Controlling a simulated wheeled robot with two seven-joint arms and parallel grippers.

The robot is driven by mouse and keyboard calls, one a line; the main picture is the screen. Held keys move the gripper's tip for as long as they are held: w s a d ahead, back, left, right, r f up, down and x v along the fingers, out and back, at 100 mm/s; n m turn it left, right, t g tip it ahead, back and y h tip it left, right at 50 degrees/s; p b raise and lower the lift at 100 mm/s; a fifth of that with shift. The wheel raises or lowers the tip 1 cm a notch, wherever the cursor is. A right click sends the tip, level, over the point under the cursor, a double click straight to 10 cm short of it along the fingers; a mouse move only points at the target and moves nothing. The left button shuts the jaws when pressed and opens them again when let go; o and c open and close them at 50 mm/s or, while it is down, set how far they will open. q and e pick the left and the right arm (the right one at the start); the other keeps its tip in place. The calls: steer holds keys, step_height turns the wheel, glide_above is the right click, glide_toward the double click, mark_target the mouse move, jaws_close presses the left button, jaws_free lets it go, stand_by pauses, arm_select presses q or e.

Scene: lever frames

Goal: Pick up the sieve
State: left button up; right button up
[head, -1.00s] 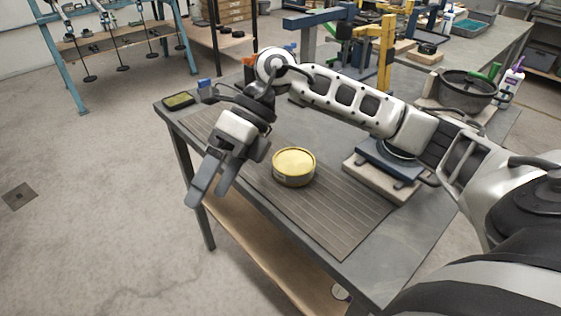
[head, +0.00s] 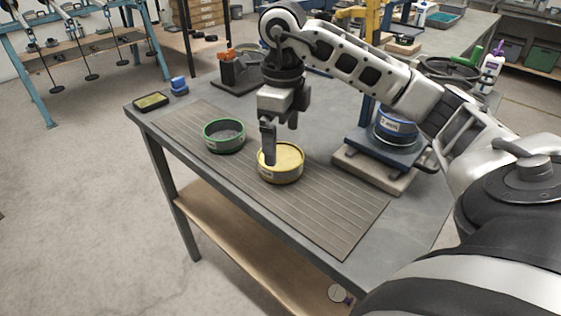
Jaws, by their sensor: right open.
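A round sieve with a yellow rim (head: 288,172) sits on the ribbed mat on the table. A green-rimmed sieve (head: 224,144) sits to its left on the same mat. A blue-rimmed sieve (head: 397,128) rests on a blue stand to the right. My right gripper (head: 280,143) points down at the yellow sieve, with its jaws open. Its near finger overlaps the left part of that sieve; I cannot tell whether it touches. The far finger shows behind, partly hidden. My left gripper is out of view.
The ribbed mat (head: 322,213) is bare at its front right. A blue stand on a pale base (head: 372,172) stands right of the mat. A small dark tray (head: 151,101), a blue object (head: 179,86) and an orange-topped holder (head: 233,72) stand at the back left.

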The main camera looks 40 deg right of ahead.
mark_target(280, 166)
step_height(280, 166, down, 6)
steer(key=shift+w+a+r, duration=0.1)
steer(key=shift+w+r, duration=0.05)
stand_by(0.3)
steer(key=c, duration=1)
